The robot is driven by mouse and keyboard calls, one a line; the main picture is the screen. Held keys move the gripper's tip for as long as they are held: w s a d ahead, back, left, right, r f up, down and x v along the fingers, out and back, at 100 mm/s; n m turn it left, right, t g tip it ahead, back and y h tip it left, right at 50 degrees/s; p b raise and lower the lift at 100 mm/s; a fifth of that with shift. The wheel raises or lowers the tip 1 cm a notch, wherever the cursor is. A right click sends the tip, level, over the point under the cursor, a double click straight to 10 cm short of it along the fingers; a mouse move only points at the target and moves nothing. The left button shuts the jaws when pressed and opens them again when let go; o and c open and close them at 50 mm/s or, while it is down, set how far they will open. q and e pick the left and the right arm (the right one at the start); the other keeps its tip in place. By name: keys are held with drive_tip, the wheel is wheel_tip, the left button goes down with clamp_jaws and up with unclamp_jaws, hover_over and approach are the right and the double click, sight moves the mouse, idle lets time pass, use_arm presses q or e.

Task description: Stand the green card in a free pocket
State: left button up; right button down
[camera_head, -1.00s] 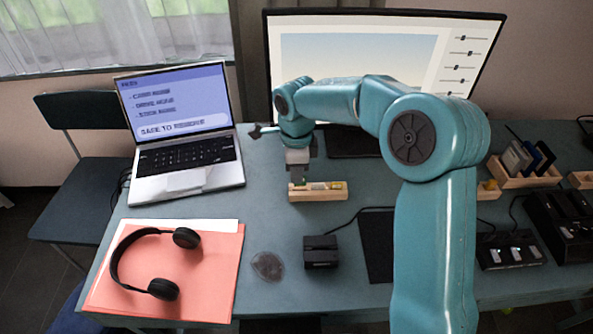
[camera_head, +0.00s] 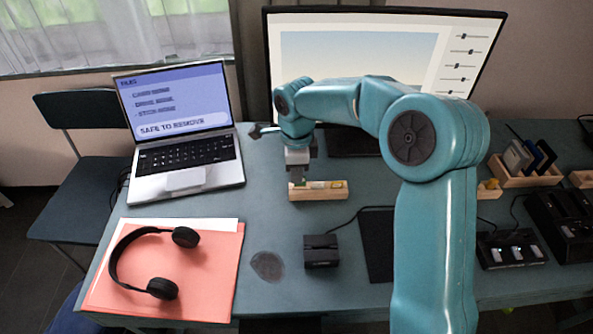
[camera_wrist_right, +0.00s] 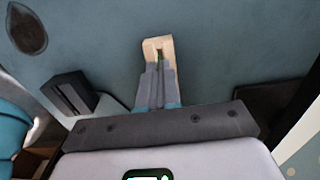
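The small pale wooden holder (camera_head: 322,195) stands on the table in front of the monitor. Yellow and green bits show along its top. My right gripper (camera_head: 298,180) points down over the holder's left end. In the right wrist view its two fingers (camera_wrist_right: 160,72) are close together at the near end of the holder (camera_wrist_right: 152,43). A thin green sliver, seemingly the green card (camera_wrist_right: 159,57), shows at the fingertips. Most of the card is hidden, so how deep it sits in a pocket cannot be told. My left gripper is not in view.
A laptop (camera_head: 185,130) reading "SAFE TO REMOVE" and headphones (camera_head: 120,262) on a pink folder (camera_head: 215,270) are at left. A black card reader (camera_head: 320,252) stands in front of the holder. A wooden rack (camera_head: 520,180) and dark docks (camera_head: 510,252) are at right.

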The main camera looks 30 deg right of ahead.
drive_tip(key=shift+f+b, duration=0.85)
drive_tip(key=shift+f, duration=0.4)
drive_tip(key=c, duration=1.3)
unclamp_jaws()
drive_tip(key=shift+r, duration=0.1)
wheel_tip(320, 180, up, 16)
drive_tip(key=p, duration=0.3)
drive_tip(key=shift+r, duration=0.15)
